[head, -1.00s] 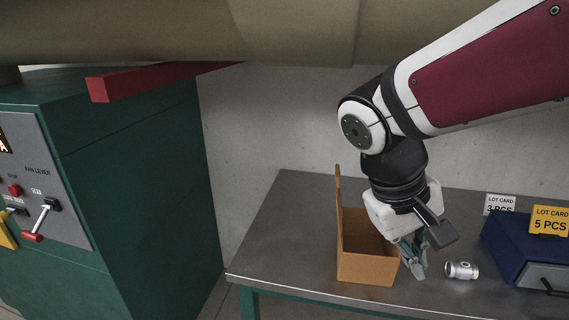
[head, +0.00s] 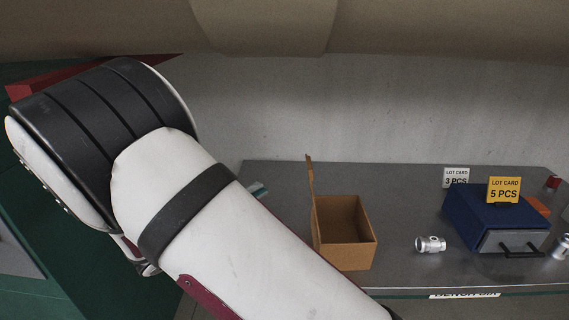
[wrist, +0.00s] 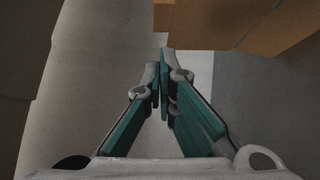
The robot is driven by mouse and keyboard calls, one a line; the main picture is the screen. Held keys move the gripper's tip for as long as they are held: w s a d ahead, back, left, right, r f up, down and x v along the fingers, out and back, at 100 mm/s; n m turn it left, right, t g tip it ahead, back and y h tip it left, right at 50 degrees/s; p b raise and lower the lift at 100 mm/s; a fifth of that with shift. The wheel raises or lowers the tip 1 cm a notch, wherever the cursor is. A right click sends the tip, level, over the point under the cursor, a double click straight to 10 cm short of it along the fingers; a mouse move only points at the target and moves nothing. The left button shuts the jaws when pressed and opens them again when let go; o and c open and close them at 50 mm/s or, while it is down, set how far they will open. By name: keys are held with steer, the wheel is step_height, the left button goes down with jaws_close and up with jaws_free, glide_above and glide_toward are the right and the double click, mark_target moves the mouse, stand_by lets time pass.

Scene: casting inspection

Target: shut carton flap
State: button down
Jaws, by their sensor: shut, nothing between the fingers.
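The brown carton (head: 345,256) stands open on the grey bench, its inside visible. Its one visible flap (head: 310,185) stands nearly upright along the carton's left side, leaning slightly left. My gripper (wrist: 160,66) is shut and empty in the wrist view. In the head view only its teal fingertips (head: 258,190) show past my forearm, left of the flap and apart from it. Brown cardboard of the carton (wrist: 230,22) fills the top right of the wrist view, beyond the fingertips. My arm hides the rest of the gripper in the head view.
A silver casting (head: 430,244) lies right of the carton. Farther right is a blue box (head: 485,215) with a yellow lot card (head: 504,189); a white lot card (head: 456,177) stands behind. A green machine (head: 40,235) is at left, partly hidden by my arm.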

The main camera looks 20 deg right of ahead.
steer(key=w+d+r+t+p, duration=0.1)
steer(key=w+d, duration=0.4)
steer(key=d, duration=0.5)
steer(key=shift+d+r+n+p, duration=0.2)
steer(key=shift+d+n+p, duration=0.1)
steer(key=shift+p, duration=0.6)
